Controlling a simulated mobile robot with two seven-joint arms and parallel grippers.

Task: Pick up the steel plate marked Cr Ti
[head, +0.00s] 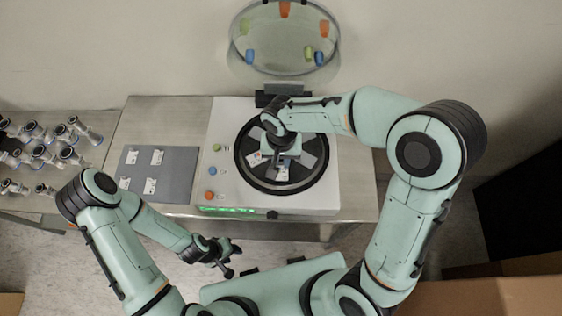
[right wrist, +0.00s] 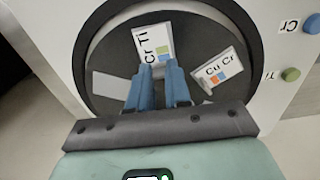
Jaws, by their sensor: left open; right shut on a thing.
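The steel plate marked Cr Ti (right wrist: 155,40) lies in the round dark chamber, with its label facing up. It also shows in the head view (head: 283,173), just below my right gripper (head: 282,150). In the right wrist view the blue fingers of this gripper (right wrist: 158,85) are shut on the near edge of that plate and hide this edge. The plate looks still level with the chamber floor; I cannot tell whether it is lifted. A second plate marked Cu Cr (right wrist: 218,71) lies beside it. My left gripper (head: 226,262) is open and empty, in front of the bench.
The chamber's dark rim (head: 247,176) is close around the right gripper. The round lid (head: 283,60) stands open behind it. Coloured knobs (head: 210,195) line the housing's left side. A grey mat (head: 172,186) holds several small plates. Metal fittings (head: 40,151) stand at far left.

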